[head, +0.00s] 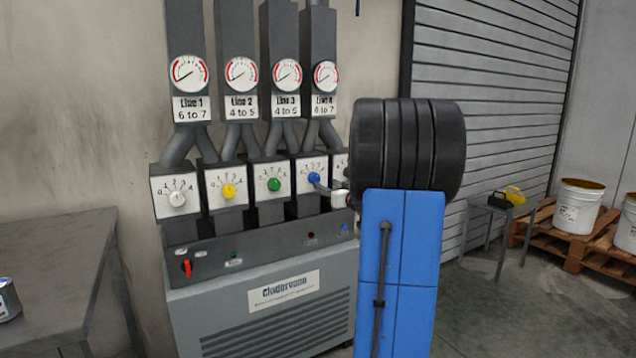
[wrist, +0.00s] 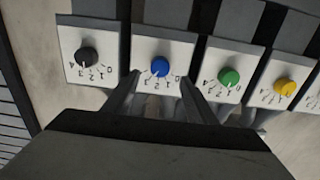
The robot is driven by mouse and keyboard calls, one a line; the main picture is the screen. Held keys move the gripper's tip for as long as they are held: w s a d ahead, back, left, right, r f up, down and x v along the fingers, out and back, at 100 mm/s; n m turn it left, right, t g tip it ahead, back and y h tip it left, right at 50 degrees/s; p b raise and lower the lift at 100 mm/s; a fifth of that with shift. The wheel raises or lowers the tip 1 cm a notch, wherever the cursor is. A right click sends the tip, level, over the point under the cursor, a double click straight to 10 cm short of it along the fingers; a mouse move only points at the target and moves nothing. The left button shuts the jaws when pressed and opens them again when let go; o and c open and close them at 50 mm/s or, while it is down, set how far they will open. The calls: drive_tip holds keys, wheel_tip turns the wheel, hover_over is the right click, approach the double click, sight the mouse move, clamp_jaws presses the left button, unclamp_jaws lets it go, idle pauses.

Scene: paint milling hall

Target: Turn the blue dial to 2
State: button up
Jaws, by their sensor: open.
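The blue dial (head: 314,177) sits on a white plate numbered in an arc, in the row of dials on the grey machine. In the wrist view, which is upside down, the blue dial (wrist: 160,67) is just beyond the fingertips, between them. A pale mark shows on its lower left there, but I cannot read which number it points to. My gripper (wrist: 160,82) is open, with one finger on each side of the dial's line. In the head view my gripper (head: 328,189) is close to the dial from the right. I cannot tell whether it touches.
The green dial (head: 274,184), yellow dial (head: 228,191) and white dial (head: 177,198) are to the left. A black dial (wrist: 88,55) is on the blue dial's other side. Gauges (head: 287,75) hang above. A red switch (head: 187,268) is below. A grey table (head: 50,240) stands left.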

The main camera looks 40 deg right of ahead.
sight(316, 180)
drive_tip(key=x, duration=0.7)
drive_tip(key=shift+w, duration=0.3)
drive_tip(key=c, duration=1.1)
